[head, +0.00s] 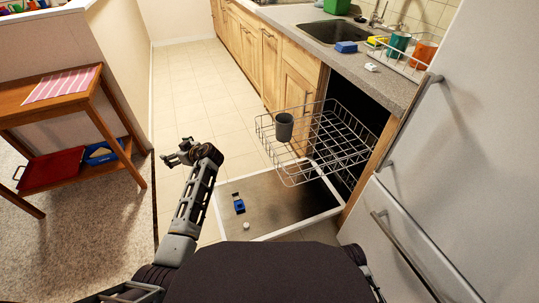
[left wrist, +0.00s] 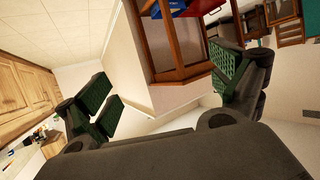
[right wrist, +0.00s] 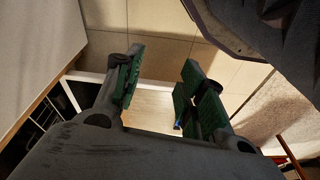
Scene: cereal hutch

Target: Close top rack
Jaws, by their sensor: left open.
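The wire top rack (head: 335,148) of the dishwasher is pulled out to the left over the open door (head: 275,205). A dark grey cup (head: 284,127) stands in the rack at its outer end. My left gripper (head: 180,152) is left of the rack, apart from it, open and empty over the floor. Its spread fingers also show in the left wrist view (left wrist: 165,80). My right gripper (right wrist: 162,75) is out of the head view. In the right wrist view its fingers are apart with nothing between them, and the door's pale surface (right wrist: 150,110) shows beyond.
A blue and dark item (head: 239,204) and a small white item (head: 247,226) lie on the open door. The counter (head: 340,50) with the sink is above the dishwasher. A white fridge (head: 460,120) stands at right, a wooden shelf table (head: 60,105) at left. Tiled floor (head: 190,90) is clear.

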